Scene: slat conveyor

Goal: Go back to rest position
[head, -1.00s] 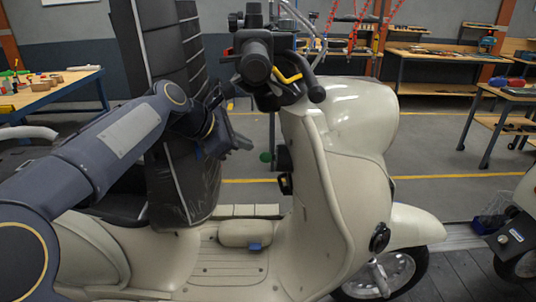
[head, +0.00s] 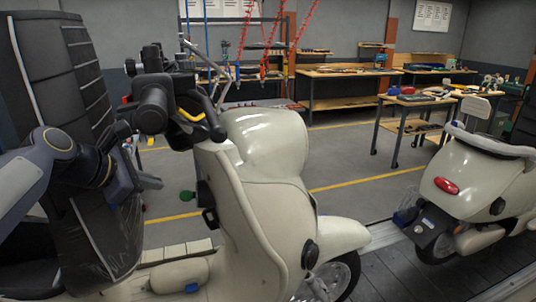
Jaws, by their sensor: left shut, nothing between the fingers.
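My left gripper (head: 148,182) is at the left of the head view, at the end of my left arm, in front of the tall black ribbed seat (head: 70,130) of a cream scooter (head: 255,205). Its fingers are shut with nothing between them. It is apart from the scooter's handlebar (head: 158,108) and front shield. My right gripper and right arm do not show.
A second cream scooter (head: 470,190) with a red tail light stands at the right on the slat conveyor (head: 385,275). Workbenches (head: 350,88) with tools stand along the back. The grey floor (head: 345,160) between the scooters and benches is clear.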

